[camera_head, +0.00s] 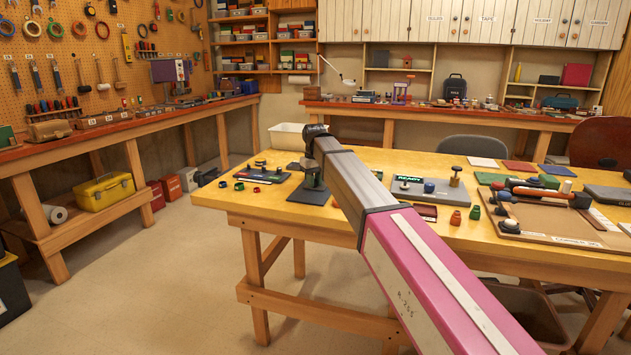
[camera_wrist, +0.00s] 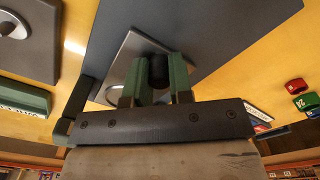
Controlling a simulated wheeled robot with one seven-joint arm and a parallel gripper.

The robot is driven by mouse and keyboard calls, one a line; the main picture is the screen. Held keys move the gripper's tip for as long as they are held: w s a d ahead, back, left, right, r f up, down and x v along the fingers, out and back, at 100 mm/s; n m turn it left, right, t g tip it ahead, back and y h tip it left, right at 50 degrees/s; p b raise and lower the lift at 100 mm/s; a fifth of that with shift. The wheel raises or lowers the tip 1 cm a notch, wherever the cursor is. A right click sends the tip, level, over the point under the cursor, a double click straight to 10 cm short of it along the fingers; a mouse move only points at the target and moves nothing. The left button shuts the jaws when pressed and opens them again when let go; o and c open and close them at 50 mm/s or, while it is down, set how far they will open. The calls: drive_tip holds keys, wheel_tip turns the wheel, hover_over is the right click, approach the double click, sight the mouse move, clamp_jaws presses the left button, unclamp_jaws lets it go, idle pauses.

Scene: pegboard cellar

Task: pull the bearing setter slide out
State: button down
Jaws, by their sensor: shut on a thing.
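In the wrist view my gripper (camera_wrist: 154,76) has its two green fingers closed on a dark round knob (camera_wrist: 159,70), with one finger on each side. The knob sits over a light grey metal plate (camera_wrist: 127,52), which I take to be part of the bearing setter. This plate lies over a larger dark blue-grey base (camera_wrist: 215,30). In the head view the base (camera_head: 312,194) lies on the yellow table below the end of my arm. My wrist hides most of the setter and its slide there, so how far the slide is out cannot be told.
The yellow table (camera_head: 255,205) also holds a grey unit (camera_head: 432,190) with a green "READY" display (camera_head: 409,179) at right. Small red and green cups (camera_head: 254,189) stand left of the base. Trays and tools crowd the right end.

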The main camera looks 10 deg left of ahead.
sight(305, 200)
drive_tip(key=s, duration=0.9)
drive_tip(key=shift+s+a, duration=0.3)
drive_tip(key=shift+s, duration=0.05)
drive_tip(key=c, duration=1)
unclamp_jaws()
drive_tip(key=shift+s, duration=0.1)
drive_tip(key=shift+a+r, duration=0.1)
drive_tip(key=shift+r, duration=0.05)
drive_tip(key=shift+r, duration=0.35)
wheel_tip(305, 200, up, 10)
drive_tip(key=shift+f, duration=0.1)
